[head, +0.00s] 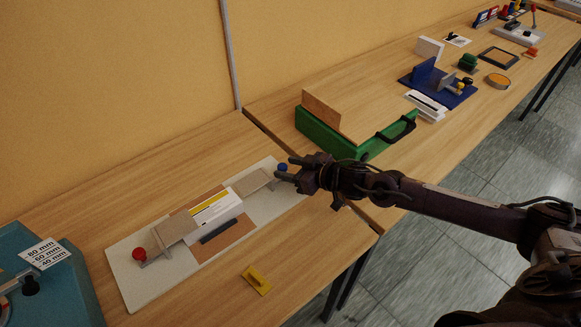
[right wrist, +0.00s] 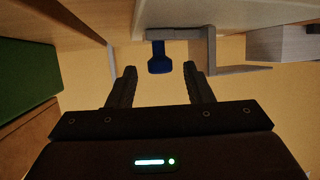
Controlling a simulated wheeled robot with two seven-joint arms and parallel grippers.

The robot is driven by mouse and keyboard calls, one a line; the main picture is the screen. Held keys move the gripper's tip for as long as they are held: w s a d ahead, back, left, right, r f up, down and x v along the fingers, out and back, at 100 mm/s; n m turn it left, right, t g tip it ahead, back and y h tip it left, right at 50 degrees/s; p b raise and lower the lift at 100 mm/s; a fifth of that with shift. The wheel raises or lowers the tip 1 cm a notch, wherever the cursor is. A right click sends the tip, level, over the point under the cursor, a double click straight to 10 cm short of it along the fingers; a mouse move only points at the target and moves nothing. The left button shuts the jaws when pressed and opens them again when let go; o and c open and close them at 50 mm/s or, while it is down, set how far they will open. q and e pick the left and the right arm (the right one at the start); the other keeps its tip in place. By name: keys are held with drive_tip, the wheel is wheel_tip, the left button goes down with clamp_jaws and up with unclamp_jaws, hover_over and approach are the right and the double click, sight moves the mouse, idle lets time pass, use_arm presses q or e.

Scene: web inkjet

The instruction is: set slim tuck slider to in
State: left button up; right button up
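A white board (head: 272,207) lies on the near table and carries two sliders. The slider at its left end is a beige plate (head: 175,227) with a red knob (head: 139,254). The slider at its right end is a beige plate (head: 254,181) with a blue knob (head: 283,166). I cannot tell which of them is called slim. My right gripper (head: 284,169) is at the blue knob. In the right wrist view, the gripper (right wrist: 160,72) is open, with the blue knob (right wrist: 159,61) centred between and just beyond its fingertips. My left gripper is not in view.
Between the sliders lie a white card with a yellow stripe (head: 211,205) and a dark bar (head: 219,231). A yellow handled piece (head: 257,279) lies in front. A green case (head: 330,134) stands behind my right gripper. A teal box (head: 60,295) stands at the left.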

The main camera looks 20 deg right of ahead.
sight(272, 177)
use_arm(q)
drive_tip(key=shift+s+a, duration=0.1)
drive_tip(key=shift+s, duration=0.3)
use_arm(e)
clamp_jaws()
drive_tip(key=shift+a, duration=0.1)
drive_tip(key=a, duration=0.1)
drive_tip(key=s+a, duration=0.1)
drive_tip(key=a, duration=0.1)
drive_tip(key=a+p, duration=0.1)
drive_tip(key=shift+s+a, duration=0.25)
drive_tip(key=shift+s, duration=0.1)
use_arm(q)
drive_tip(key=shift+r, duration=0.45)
use_arm(e)
unclamp_jaws()
drive_tip(key=shift+d, duration=0.1)
drive_tip(key=shift+d, duration=0.1)
drive_tip(key=b+v, duration=0.1)
drive_tip(key=v, duration=0.5)
drive_tip(key=shift+s+d+f, duration=0.1)
drive_tip(key=shift+s, duration=0.1)
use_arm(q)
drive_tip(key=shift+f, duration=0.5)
use_arm(e)
drive_tip(key=shift+s+d+r, duration=0.3)
drive_tip(key=shift+s+r, duration=0.1)
drive_tip(key=shift+s, duration=0.1)
